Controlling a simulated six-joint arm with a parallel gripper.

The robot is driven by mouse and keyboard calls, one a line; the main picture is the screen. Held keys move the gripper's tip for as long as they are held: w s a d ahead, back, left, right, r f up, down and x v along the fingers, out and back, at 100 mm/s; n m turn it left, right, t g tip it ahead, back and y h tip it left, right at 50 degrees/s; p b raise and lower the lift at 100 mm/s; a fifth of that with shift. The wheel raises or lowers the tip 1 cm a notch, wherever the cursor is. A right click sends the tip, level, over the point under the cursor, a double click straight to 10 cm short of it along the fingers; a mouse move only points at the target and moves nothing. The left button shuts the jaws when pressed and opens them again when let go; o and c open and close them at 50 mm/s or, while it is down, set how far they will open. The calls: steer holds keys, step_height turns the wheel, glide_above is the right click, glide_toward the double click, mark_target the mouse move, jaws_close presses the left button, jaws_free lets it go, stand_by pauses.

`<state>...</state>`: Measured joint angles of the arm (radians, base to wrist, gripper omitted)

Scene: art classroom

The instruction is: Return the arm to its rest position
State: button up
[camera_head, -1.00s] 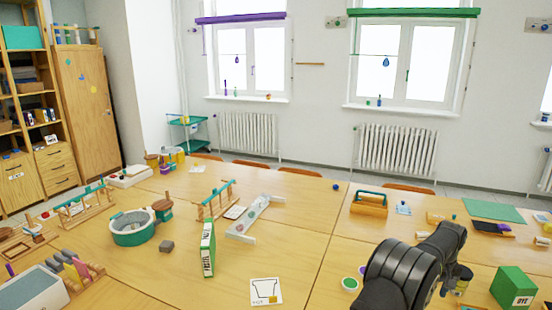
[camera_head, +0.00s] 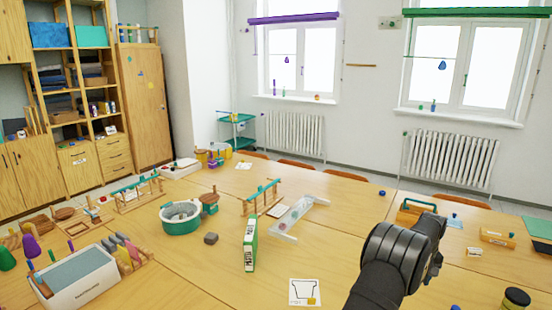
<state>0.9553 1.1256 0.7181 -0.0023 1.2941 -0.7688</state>
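My black arm rises from the bottom edge, right of the middle, and bends at a joint above the wooden table (camera_head: 350,225). My gripper (camera_head: 436,268) is at the far end, small and dark, mostly hidden behind my own arm link. Its fingers cannot be made out, and neither can whether it holds anything. It appears over the right part of the table, in front of the wooden toolbox with a green handle (camera_head: 408,213).
Left of my arm are a card with a pot drawing (camera_head: 304,292), a green box (camera_head: 250,243), a white sloped stand (camera_head: 300,215) and a teal round tub (camera_head: 181,218). A dark-lidded jar (camera_head: 516,299) is at the lower right.

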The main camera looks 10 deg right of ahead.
steer(key=w+a+n, duration=0.2)
steer(key=w+a, duration=0.8)
steer(key=a, duration=0.3)
steer(key=w+a+n, duration=0.3)
steer(key=w+a, duration=0.7)
steer(key=a, duration=0.4)
steer(key=shift+w+a, duration=0.3)
